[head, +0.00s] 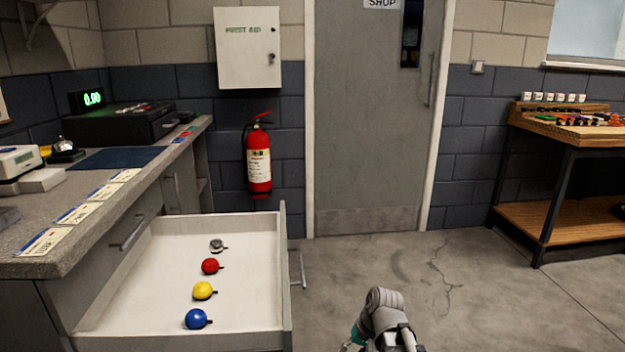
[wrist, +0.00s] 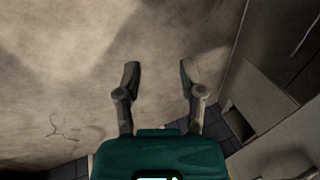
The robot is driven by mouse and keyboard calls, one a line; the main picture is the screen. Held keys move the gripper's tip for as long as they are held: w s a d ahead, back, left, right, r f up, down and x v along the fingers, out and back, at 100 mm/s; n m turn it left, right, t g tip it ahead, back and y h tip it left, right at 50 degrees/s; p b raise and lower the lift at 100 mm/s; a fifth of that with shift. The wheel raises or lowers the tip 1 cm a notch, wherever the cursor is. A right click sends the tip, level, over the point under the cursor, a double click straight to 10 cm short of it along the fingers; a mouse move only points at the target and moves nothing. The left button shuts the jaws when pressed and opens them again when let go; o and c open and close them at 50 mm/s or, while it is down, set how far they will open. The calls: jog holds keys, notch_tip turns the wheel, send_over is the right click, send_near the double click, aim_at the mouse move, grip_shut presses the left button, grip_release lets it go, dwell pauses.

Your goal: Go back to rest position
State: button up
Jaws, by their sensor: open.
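My gripper (wrist: 157,78) shows in the wrist view with its two fingers spread apart and nothing between them. Behind the fingers in that view is a blurred grey-brown surface, with a cracked patch at the lower left. In the head view only part of my arm shows at the bottom, right of the open drawer (head: 150,262); the fingertips cannot be made out there. The drawer holds a blue bell (head: 196,319), a yellow bell (head: 203,290), a red bell (head: 210,266) and a silver bell (head: 217,245) in a row. My arm is apart from them.
The counter (head: 150,175) runs along the left, above the pulled-out drawer. A fire extinguisher (head: 258,158) and a white first aid box (head: 247,50) hang on the back wall. A grey door (head: 370,130) is shut. A workbench (head: 575,135) stands at right. The floor between is clear.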

jog(key=s+d+h+p, duration=0.2)
jog(key=s+d+h, duration=0.2)
jog(key=s+d, duration=0.15)
notch_tip(320, 180, up, 39)
jog(key=p, duration=3.7)
jog(key=shift+w+d+g, duration=0.15)
jog(key=shift+d+g, duration=0.05)
jog(key=shift+g, duration=0.2)
jog(key=shift+f, duration=0.15)
